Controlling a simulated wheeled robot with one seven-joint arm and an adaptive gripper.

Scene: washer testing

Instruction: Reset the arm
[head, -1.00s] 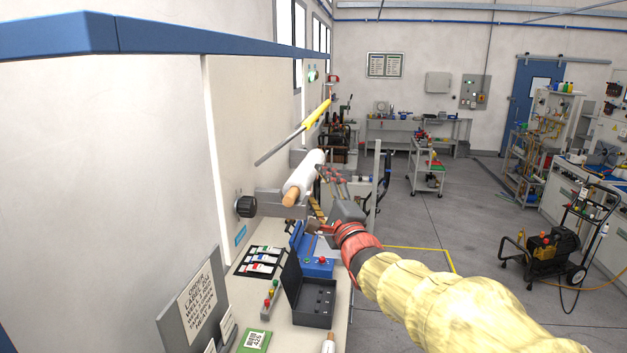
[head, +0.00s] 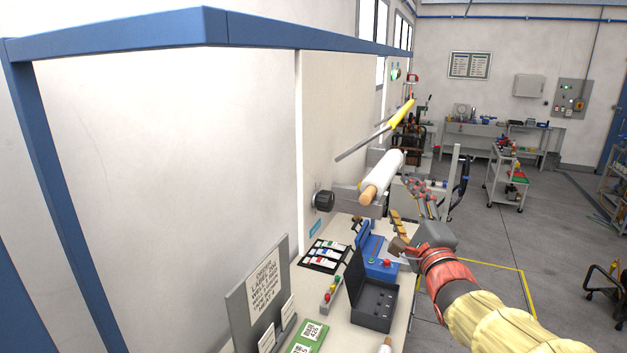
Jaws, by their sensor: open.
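My arm, in a pale yellow cover with a red wrist section, reaches in from the lower right of the head view. My gripper (head: 402,252) is at its far end, beside the blue case on the bench. It is open, but its fingers are small and partly lost against the case and bench. I see nothing held in it.
The bench (head: 335,333) carries an open dark box (head: 373,303), a blue case (head: 380,268), a green label plate (head: 309,335) and a sign board (head: 262,290). A white roll (head: 383,176) hangs above. A blue frame (head: 215,27) crosses overhead.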

